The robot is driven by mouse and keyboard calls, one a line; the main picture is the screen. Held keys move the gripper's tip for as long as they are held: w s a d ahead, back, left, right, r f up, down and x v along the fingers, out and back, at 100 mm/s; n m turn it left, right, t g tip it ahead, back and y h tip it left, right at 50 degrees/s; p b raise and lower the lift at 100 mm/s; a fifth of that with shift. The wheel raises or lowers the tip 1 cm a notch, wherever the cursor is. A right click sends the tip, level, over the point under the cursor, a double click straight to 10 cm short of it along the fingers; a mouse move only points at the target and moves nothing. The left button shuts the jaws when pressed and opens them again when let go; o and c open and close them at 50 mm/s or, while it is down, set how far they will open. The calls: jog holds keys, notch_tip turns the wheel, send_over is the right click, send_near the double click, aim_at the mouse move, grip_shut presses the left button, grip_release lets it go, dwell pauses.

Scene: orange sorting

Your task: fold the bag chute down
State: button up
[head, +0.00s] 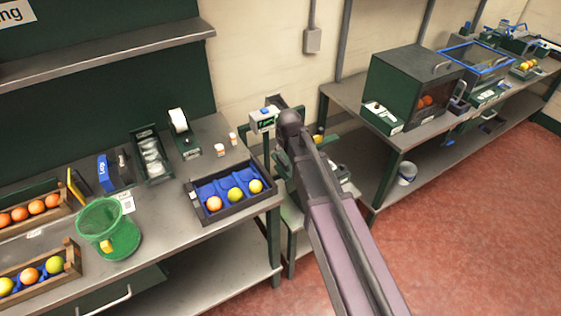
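I cannot pick out the bag chute for certain. A green stand (291,216) stands in the gap between the two benches, with a small display box (263,120) at its top left. Green parts show on both sides of my arm there, and a small yellow fruit (319,134) shows just right of the arm. My arm reaches up from the bottom right across this stand and hides much of it. The fingers of my gripper do not show; the arm's dark joint and links cover that area.
The left bench (160,226) holds a black tray (238,204) with three fruits, a green mesh basket (108,240) and wooden crates of fruit. The right bench (345,92) carries a dark green box machine (408,78) and a blue-rimmed bin (490,47). The red floor is open at right.

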aim_at(281, 160)
jog(key=shift+b+x, duration=6.05)
jog(key=shift+x, duration=0.7)
grip_shut()
jog(key=shift+a, duration=0.3)
jog(key=shift+d, duration=0.2)
